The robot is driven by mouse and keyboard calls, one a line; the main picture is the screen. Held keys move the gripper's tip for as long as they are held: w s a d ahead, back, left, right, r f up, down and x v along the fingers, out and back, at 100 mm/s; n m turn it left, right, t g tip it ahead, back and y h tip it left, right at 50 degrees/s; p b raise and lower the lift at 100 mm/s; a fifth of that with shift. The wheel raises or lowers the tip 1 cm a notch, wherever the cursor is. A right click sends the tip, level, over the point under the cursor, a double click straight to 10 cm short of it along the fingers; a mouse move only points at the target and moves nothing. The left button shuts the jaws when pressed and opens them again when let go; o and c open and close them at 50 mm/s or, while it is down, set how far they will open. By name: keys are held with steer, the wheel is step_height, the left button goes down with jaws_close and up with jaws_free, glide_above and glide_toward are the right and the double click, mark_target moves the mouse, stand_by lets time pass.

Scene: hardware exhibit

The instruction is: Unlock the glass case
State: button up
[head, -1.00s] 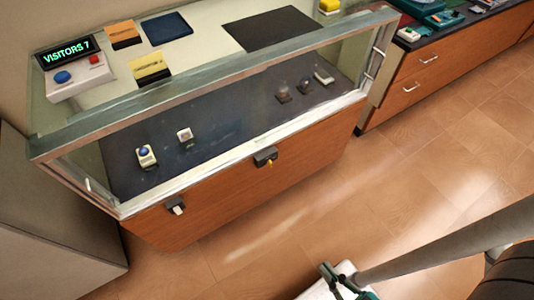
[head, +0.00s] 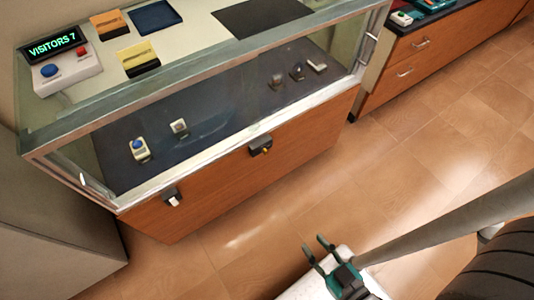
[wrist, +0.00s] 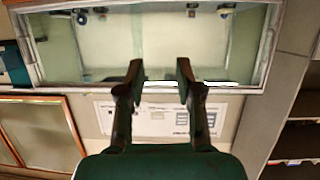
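The glass case (head: 205,74) stands on a wooden cabinet in the head view, with several small items on its dark inner floor. A dark lock block with a small yellow piece, perhaps a key (head: 265,150), sits on the front near the middle. A second dark fitting with a white tab (head: 172,198) sits lower left. My gripper (head: 318,242) is in front of the case, apart from it, over the floor; it is open and empty. In the wrist view my gripper (wrist: 158,72) shows two spread fingers with nothing between them, and a framed glass case lies beyond.
On the case top are a VISITORS 7 display (head: 54,46), a box with blue and red buttons (head: 66,70), an orange card holder (head: 108,25) and a yellow one (head: 138,58). A drawer counter (head: 420,60) stands right. Tiled floor in front is clear.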

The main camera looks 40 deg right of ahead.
steer(key=w+d+f+g, duration=0.1)
steer(key=w+d+f, duration=0.1)
steer(key=w+f, duration=0.55)
glide_toward(265, 152)
steer(key=f+x, duration=0.1)
steer(key=x, duration=0.8)
steer(key=shift+d+y, duration=0.3)
steer(key=shift+y, duration=0.1)
jaws_close()
